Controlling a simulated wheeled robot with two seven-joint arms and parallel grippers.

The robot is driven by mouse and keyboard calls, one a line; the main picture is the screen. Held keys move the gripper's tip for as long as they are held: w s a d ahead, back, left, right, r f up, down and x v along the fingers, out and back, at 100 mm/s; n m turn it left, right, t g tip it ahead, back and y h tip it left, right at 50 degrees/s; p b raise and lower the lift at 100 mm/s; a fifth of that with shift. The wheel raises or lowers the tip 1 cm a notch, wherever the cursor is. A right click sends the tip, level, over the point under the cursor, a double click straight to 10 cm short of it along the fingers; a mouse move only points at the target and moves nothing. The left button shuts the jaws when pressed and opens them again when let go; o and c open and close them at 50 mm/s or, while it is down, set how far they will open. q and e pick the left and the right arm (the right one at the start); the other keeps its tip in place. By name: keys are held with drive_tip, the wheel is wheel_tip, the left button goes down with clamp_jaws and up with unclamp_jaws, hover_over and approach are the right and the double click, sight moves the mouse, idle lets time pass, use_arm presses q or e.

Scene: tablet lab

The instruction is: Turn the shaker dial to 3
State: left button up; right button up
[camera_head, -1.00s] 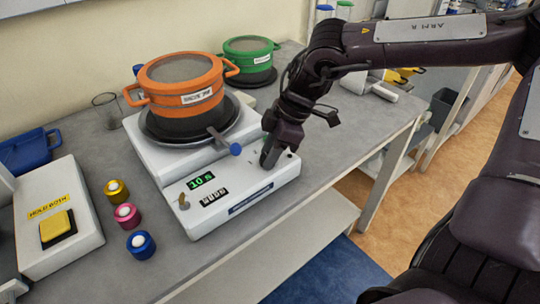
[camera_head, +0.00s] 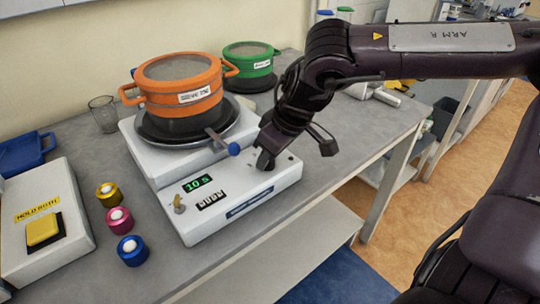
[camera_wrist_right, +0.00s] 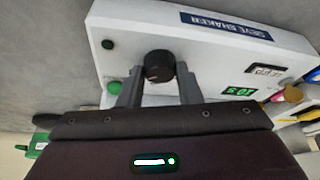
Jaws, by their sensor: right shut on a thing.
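The white sieve shaker (camera_head: 235,195) stands on the grey bench with a green "10 s" display (camera_head: 197,184) on its front panel. Its black round dial (camera_wrist_right: 158,66) shows in the right wrist view, between the two fingers of my right gripper (camera_wrist_right: 158,84). The gripper is shut on the dial. In the head view my right gripper (camera_head: 264,162) reaches down onto the right part of the panel and hides the dial. I cannot read the dial's setting. My left gripper is not in view.
An orange sieve pot (camera_head: 180,88) sits on the shaker's plate, with a blue-tipped lever (camera_head: 222,142) close to my right gripper. A green pot (camera_head: 249,66) stands behind. Yellow, pink and blue round items (camera_head: 119,220) and a yellow-button box (camera_head: 45,233) are at the left.

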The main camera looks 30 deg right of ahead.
drive_tip(key=shift+m, duration=0.3)
drive_tip(key=o, duration=1)
drive_tip(key=v, duration=0.7)
drive_tip(key=shift+s+r, duration=0.15)
drive_tip(key=shift+r, duration=0.2)
